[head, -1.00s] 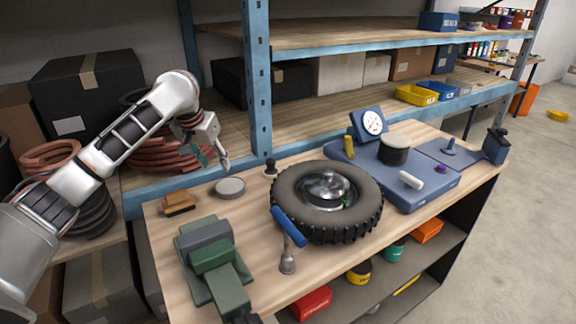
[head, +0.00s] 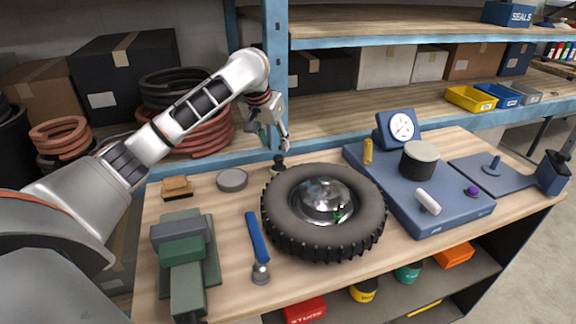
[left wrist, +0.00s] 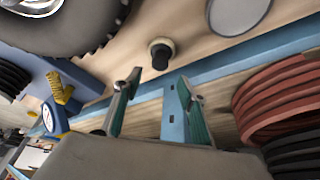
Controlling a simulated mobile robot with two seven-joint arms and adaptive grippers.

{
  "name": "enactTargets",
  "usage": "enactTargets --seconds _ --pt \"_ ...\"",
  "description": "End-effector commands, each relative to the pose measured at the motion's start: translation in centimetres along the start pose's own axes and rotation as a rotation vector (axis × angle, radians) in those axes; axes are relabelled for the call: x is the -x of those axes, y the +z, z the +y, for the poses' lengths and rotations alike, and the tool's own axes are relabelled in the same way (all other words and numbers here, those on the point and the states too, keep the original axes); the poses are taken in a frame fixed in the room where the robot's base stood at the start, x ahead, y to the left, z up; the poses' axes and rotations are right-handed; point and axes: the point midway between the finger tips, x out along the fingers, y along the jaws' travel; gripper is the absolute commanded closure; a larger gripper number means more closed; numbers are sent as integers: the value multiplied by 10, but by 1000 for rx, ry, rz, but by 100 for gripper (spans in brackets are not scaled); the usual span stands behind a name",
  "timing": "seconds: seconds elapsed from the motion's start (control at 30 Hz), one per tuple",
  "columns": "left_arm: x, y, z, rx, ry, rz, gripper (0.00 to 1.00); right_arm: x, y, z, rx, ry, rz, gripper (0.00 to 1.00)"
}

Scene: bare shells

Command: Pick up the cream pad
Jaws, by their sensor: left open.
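My left gripper (head: 275,141) is open and empty, above the far edge of the wooden bench; its two fingers also show in the left wrist view (left wrist: 158,86). A small dark knob-like piece (head: 278,164) with a cream part stands on the bench just below the fingertips, and shows ahead of them in the left wrist view (left wrist: 160,54). A black cylinder with a cream round top (head: 420,154) stands on the blue machine to the right. I cannot tell for sure which of these is the cream pad. My right gripper is not in view.
A large tyre (head: 325,211) lies right of the knob piece. A grey disc (head: 232,180), a brush-like block (head: 177,188), a green vise (head: 183,252) and a blue-handled tool (head: 256,238) are on the bench. A blue shelf post (head: 275,70) rises behind my left gripper.

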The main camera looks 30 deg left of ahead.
Motion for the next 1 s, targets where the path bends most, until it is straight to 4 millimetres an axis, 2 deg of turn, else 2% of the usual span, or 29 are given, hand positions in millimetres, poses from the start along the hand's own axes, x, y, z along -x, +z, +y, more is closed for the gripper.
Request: enactTargets --seconds 0.37,0.6,0.93,0.97,1.0 --pt "-37 3 2 1 1 -3 59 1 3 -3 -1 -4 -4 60" --pt "-70 5 3 2 1 -2 59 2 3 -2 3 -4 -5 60" --pt "-77 4 3 0 -1 1 59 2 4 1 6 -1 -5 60" --pt "-77 4 3 0 -1 1 64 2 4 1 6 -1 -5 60" --pt "-77 4 3 0 -1 1 74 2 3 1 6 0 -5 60"
